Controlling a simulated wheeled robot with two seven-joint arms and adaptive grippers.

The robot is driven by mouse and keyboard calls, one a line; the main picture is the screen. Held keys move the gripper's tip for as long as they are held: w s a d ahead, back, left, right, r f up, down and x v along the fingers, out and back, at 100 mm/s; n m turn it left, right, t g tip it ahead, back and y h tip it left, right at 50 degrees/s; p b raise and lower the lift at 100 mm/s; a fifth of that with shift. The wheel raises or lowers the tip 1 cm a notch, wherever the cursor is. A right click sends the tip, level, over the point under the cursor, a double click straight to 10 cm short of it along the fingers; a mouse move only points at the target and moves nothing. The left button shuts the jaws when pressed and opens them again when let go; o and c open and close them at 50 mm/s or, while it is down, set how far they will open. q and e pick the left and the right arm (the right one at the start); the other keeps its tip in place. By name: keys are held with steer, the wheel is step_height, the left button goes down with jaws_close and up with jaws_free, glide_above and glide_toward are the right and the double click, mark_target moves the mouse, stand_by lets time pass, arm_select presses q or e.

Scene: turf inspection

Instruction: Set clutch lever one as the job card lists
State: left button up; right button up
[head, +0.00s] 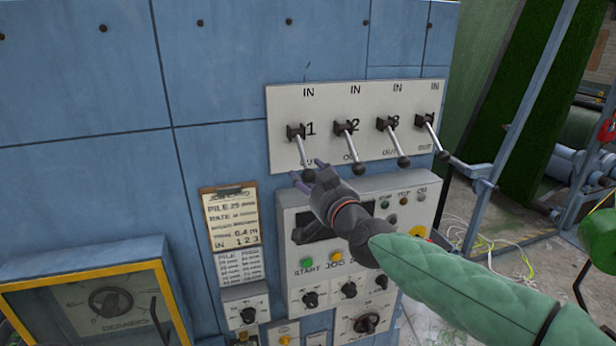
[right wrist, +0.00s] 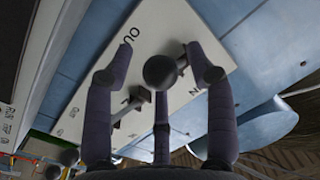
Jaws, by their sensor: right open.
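Clutch lever one (head: 301,148) is the leftmost lever on a white plate (head: 285,105); it hangs down toward OUT, with a dark ball knob at its end. My right gripper (head: 308,170) is open at this knob. In the right wrist view, the knob (right wrist: 160,71) shows between the spread fingers of the gripper (right wrist: 161,75), with no clear contact. The job card (head: 232,219) is clipped to the blue cabinet left of the plate; its last line reads IN 1 2 3. My left gripper is out of view.
Levers two (head: 355,145), three (head: 397,142) and four (head: 438,138) stand close by on the right, all hanging down too. Below is a control panel (head: 290,220) with buttons and knobs. A yellow-framed box (head: 80,275) juts out at lower left.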

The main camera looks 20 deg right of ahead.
steer(key=shift+w+a, duration=0.15)
steer(key=shift+w, duration=0.6)
steer(key=shift+s, duration=0.1)
jaws_close()
